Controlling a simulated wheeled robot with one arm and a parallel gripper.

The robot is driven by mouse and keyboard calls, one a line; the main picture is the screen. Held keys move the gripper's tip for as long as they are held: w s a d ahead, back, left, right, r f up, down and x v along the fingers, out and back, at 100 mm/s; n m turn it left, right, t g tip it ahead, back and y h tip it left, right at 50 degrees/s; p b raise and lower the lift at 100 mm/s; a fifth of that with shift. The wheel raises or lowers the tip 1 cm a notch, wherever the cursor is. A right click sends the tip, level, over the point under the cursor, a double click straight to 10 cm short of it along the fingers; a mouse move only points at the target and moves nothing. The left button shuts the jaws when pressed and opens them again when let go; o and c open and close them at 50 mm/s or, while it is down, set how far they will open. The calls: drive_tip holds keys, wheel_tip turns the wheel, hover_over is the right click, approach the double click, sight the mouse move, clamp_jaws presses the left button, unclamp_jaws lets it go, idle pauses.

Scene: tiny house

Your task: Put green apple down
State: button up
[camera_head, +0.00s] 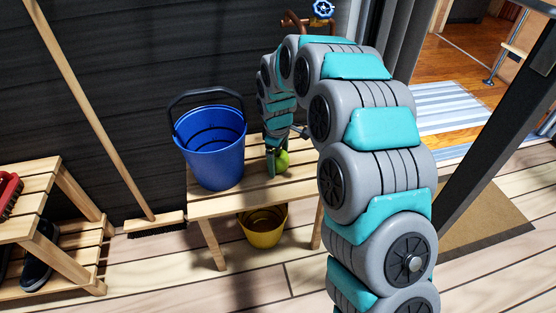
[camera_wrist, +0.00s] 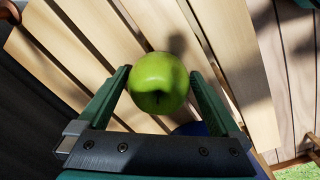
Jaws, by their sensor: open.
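The green apple (camera_head: 282,160) is on the slatted wooden bench (camera_head: 233,205), right of the blue bucket. In the wrist view the apple (camera_wrist: 158,83) lies between the two green fingers of my gripper (camera_wrist: 163,85), with a gap showing on either side. My gripper (camera_head: 276,158) is open and low over the bench, around the apple. In the head view my arm and fingers hide part of the apple and the right part of the bench.
A blue bucket (camera_head: 210,147) stands on the bench's left part. A yellow bucket (camera_head: 263,226) is underneath. A broom (camera_head: 115,125) leans on the dark wall. A wooden shoe rack (camera_head: 70,195) stands left, with a red brush (camera_head: 10,193). Bare bench slats show in front of the apple.

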drive_tip(key=c, duration=1.4)
drive_tip(key=shift+r, duration=0.1)
